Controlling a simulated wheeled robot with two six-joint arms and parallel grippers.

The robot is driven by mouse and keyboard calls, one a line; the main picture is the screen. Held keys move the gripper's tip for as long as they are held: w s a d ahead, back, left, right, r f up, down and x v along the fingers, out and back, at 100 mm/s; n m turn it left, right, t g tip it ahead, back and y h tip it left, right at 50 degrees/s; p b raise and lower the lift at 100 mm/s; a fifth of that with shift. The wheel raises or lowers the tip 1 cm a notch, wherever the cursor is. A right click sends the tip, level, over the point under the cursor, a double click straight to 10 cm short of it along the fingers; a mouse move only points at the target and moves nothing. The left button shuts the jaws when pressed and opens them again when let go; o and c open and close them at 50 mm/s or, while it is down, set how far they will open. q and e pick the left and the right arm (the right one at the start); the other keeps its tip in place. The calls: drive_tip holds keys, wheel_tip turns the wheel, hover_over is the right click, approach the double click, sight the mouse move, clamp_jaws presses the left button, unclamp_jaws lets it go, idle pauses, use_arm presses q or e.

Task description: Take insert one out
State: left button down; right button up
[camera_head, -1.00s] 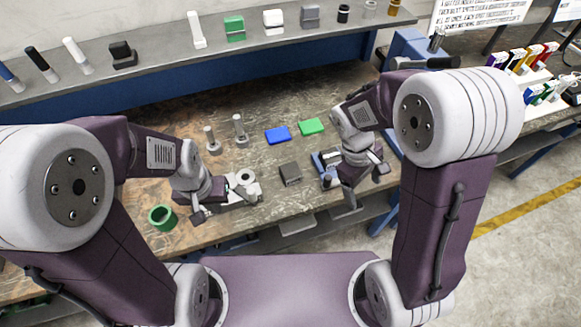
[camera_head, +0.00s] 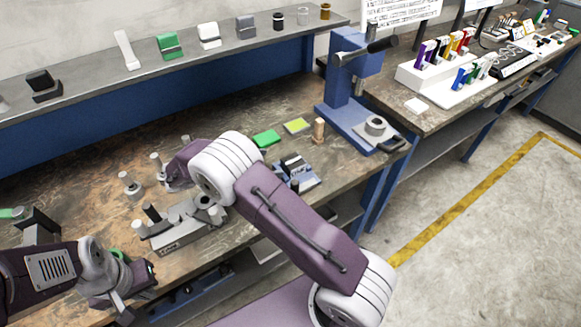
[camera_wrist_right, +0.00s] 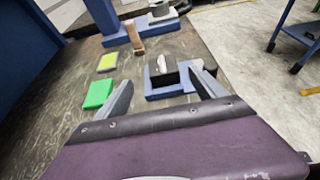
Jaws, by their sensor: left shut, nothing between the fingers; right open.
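No part is labelled insert one, so I cannot tell which piece it is. A blue fixture (camera_head: 300,176) near the table's front edge holds a dark block with a pale metallic piece. In the right wrist view this fixture (camera_wrist_right: 165,92) lies ahead, with the dark block and metallic piece (camera_wrist_right: 162,65) on it. My right gripper (camera_wrist_right: 161,73) is open and empty, its fingers spread either side of that fixture in the picture. In the head view my right arm hides it. A grey fixture (camera_head: 170,243) carries several cylindrical parts. My left gripper (camera_head: 125,314) is shut and empty at lower left.
A blue press (camera_head: 345,95) is at the table's right end. Two grey posts (camera_head: 130,186) stand left. A green ring is partly hidden by my left gripper.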

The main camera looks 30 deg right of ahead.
sight(294, 160)
drive_tip(key=x, duration=0.7)
drive_tip(key=shift+s+d+f, duration=0.25)
drive_tip(key=shift+d, duration=0.1)
drive_tip(key=shift+a, duration=0.1)
clamp_jaws()
drive_tip(key=shift+r, duration=0.15)
